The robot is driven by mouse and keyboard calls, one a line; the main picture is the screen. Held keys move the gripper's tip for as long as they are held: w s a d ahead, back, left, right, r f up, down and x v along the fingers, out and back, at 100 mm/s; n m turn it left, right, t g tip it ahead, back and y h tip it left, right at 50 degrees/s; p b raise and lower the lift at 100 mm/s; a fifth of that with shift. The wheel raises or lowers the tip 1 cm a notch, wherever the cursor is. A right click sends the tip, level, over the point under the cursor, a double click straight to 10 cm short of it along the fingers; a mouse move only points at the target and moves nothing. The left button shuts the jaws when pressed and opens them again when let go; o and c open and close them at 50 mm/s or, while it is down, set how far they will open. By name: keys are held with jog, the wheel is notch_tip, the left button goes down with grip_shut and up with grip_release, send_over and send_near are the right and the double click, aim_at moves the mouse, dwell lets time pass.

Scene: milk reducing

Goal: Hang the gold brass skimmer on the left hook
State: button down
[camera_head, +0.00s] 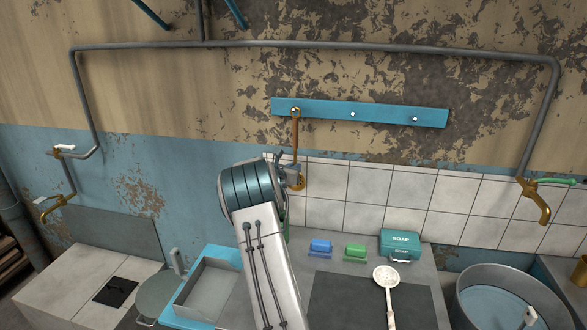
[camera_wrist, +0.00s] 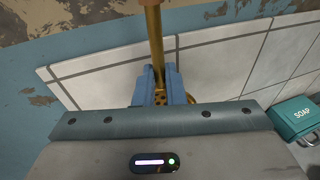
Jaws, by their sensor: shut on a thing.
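The gold brass skimmer (camera_head: 295,138) is upright against the wall, its long handle pointing up and its perforated bowl low. The handle's top overlaps the left hook (camera_head: 296,110) of the blue rack (camera_head: 383,115); I cannot tell whether its end is looped over the hook. My gripper (camera_head: 296,178) is shut on the skimmer low down, near its bowl. In the wrist view, my gripper (camera_wrist: 160,85) has its blue fingers around the gold skimmer (camera_wrist: 154,42), with part of the perforated bowl between them. My arm and gripper partly hide the bowl.
The middle hook (camera_head: 352,114) and right hook (camera_head: 415,119) are bare. On the counter are a blue block (camera_head: 320,246), a green block (camera_head: 355,252), a teal soap box (camera_head: 400,245) and a pale slotted spoon (camera_head: 386,278). A brass tap (camera_head: 537,205) is at right.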

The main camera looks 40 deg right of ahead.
jog(key=c, duration=1.4)
grip_release()
jog(key=shift+c, duration=0.2)
jog(key=b+v, duration=0.4)
jog(key=v, duration=0.9)
jog(key=shift+a, duration=0.4)
jog(key=shift+s+r, duration=0.1)
jog(key=shift+s, duration=0.05)
jog(key=s+a+f+m+g+y, duration=0.1)
jog(key=s+a+m+y, duration=0.6)
jog(key=s+a+m, duration=0.4)
jog(key=s+a+f+m+g+y, duration=0.2)
jog(key=s+a+m+y, duration=0.5)
jog(key=s+a+m, duration=0.5)
jog(key=s+a, duration=0.8)
jog(key=s, duration=0.4)
jog(key=shift+a+g+y, duration=0.2)
jog(key=shift+g+y, duration=0.1)
jog(key=shift+f, duration=0.1)
